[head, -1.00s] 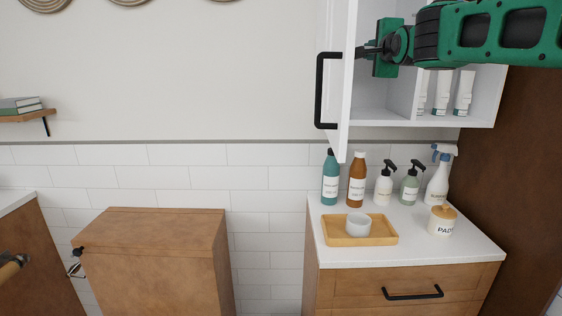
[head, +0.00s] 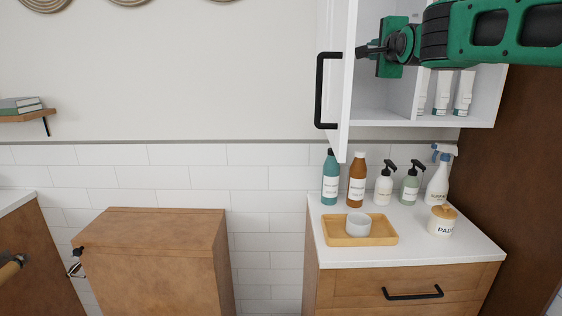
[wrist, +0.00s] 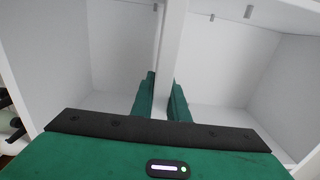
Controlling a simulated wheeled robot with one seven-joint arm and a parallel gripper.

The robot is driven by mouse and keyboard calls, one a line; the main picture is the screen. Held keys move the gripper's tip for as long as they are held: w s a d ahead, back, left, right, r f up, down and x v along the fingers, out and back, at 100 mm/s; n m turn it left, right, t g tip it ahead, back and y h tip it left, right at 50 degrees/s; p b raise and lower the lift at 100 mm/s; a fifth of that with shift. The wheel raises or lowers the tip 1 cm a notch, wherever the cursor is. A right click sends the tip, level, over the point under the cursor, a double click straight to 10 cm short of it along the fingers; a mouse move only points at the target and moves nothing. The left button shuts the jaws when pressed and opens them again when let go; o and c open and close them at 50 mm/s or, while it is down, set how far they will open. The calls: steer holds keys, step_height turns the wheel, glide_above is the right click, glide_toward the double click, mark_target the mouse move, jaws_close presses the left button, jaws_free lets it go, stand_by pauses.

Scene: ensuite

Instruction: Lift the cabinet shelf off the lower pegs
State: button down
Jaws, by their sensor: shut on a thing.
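My gripper (head: 388,58) is at the open front of the white wall cabinet (head: 378,117), in its left compartment. In the wrist view, its two green fingers (wrist: 161,95) are shut on the front edge of the white cabinet shelf (wrist: 170,45). The shelf appears as an upright strip there because that view seems turned on its side. In the head view, my gripper and arm hide the shelf. Two small dark pegs (wrist: 248,11) show on the cabinet wall to the right of the shelf in the wrist view.
The cabinet door (head: 340,85) with a black handle (head: 320,90) stands open at left. A divider and white tubes (head: 441,93) are at right. Below, the counter (head: 425,247) holds several bottles, a tray (head: 375,239) with a cup, and a lidded jar (head: 441,222).

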steer(key=shift+s, duration=0.25)
steer(key=s, duration=2)
stand_by(1.5)
